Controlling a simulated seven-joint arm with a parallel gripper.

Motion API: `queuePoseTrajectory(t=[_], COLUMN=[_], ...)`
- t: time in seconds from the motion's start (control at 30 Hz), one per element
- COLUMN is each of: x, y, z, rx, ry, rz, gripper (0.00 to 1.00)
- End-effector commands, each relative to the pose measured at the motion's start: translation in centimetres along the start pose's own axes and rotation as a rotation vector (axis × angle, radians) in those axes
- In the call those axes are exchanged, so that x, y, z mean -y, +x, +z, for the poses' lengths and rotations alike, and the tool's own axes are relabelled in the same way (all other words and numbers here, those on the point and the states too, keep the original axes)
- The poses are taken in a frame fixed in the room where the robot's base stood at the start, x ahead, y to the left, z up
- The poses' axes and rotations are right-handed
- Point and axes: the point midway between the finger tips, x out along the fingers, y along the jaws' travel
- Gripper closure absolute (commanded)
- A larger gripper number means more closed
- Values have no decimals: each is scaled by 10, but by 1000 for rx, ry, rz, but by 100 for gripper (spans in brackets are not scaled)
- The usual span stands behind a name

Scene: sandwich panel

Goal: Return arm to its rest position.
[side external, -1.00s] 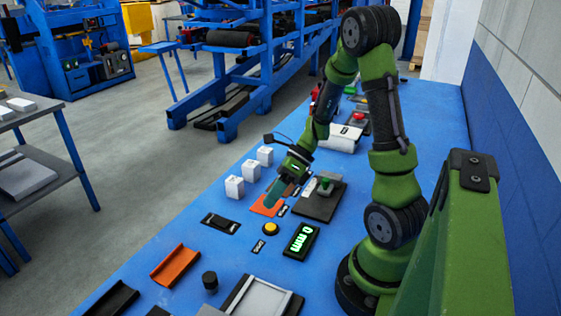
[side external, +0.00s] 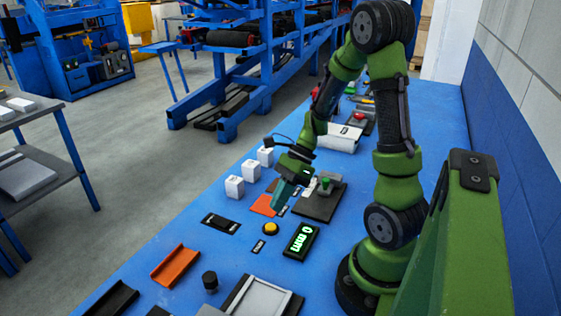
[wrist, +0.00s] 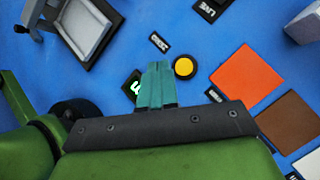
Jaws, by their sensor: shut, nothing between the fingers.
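My green arm stands on the blue bench (side external: 180,255). My gripper (side external: 280,202) hangs above the bench, between the orange square (side external: 263,206) and the black plate with a green-topped device (side external: 318,203). In the wrist view its teal fingers (wrist: 156,66) are together with nothing between them. They partly cover the black display (wrist: 131,84), which shows green digits. The display (side external: 301,241) reads "0 mm" in the side view. The yellow button (wrist: 183,67) lies just right of the fingertips in the wrist view.
Several white cubes (side external: 234,187) stand along the bench's left edge. An orange channel piece (side external: 176,266), a black knob (side external: 210,281) and a grey tray (side external: 262,299) lie at the front. A white block (side external: 340,138) sits farther back. A wall runs along the right.

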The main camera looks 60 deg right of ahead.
Motion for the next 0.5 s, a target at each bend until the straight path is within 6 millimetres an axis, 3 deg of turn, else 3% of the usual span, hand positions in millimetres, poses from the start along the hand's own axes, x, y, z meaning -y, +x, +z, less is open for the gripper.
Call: queuePoseTrajectory(t=[0.27,0.5], x=[-33,-74], y=[-26,-56], z=[45,100], rx=[-268,-526], ry=[-893,-1671], rz=[-60,-160], gripper=[100,100])
